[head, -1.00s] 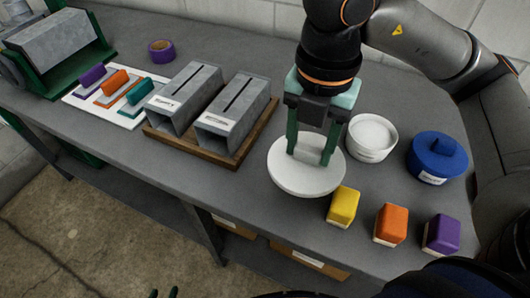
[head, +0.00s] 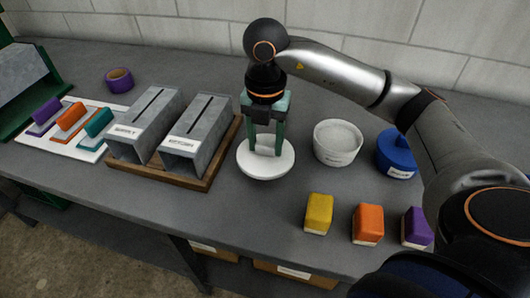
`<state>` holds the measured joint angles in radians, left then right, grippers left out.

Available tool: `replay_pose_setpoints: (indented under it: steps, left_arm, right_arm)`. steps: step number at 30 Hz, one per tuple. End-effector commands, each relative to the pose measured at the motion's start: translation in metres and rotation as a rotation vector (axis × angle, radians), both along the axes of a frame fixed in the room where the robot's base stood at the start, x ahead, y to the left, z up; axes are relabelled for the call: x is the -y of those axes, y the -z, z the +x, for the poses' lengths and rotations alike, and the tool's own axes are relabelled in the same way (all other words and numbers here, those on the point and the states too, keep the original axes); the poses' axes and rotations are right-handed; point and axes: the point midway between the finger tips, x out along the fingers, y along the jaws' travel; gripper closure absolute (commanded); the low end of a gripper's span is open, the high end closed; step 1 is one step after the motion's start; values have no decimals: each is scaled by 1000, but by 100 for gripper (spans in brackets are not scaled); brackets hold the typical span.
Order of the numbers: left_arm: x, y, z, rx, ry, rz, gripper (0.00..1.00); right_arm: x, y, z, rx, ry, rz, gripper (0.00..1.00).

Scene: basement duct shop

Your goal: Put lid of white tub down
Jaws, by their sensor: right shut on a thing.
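The white tub (head: 337,149) stands open on the grey bench, right of my right gripper, with pale contents showing inside. Its round white lid (head: 266,170) is apart from the tub, to its left, and lies about level. My right gripper (head: 265,150) points down with its fingers shut on the middle of the lid. The lid is at or just above the bench top; I cannot tell whether it touches. The fingers hide the lid's grip. My left gripper is out of view.
Two grey metal ducts (head: 145,128) stand on a wooden board (head: 187,184) close left of the lid. A blue lidded tub (head: 395,158) is right of the white one. Yellow (head: 319,212), orange (head: 367,223) and purple (head: 416,227) blocks line the front. Bare bench lies before the lid.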

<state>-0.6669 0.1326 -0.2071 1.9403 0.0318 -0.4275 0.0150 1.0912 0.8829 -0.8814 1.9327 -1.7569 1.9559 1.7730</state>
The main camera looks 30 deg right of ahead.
Motion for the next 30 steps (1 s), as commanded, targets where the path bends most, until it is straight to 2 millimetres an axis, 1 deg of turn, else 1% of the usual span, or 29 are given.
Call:
replay_pose_setpoints:
  steps: [5,7,10,13,20,24,25,30]
  left_arm:
    - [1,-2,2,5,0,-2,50]
    - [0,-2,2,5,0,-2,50]
    - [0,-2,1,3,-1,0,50]
    - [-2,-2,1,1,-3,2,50]
    - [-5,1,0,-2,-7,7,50]
    - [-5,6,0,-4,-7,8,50]
    - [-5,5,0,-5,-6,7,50]
    - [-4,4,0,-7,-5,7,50]
  right_arm:
    - [3,9,6,-1,1,1,99]
    - [7,15,10,-2,3,-1,99]
    - [6,32,9,-4,0,0,99]
    - [6,43,9,-1,0,0,99]
    - [6,44,10,1,0,0,99]
    - [6,48,10,1,0,1,99]
    - [6,48,10,1,0,1,45]
    - [6,47,10,1,0,1,26]
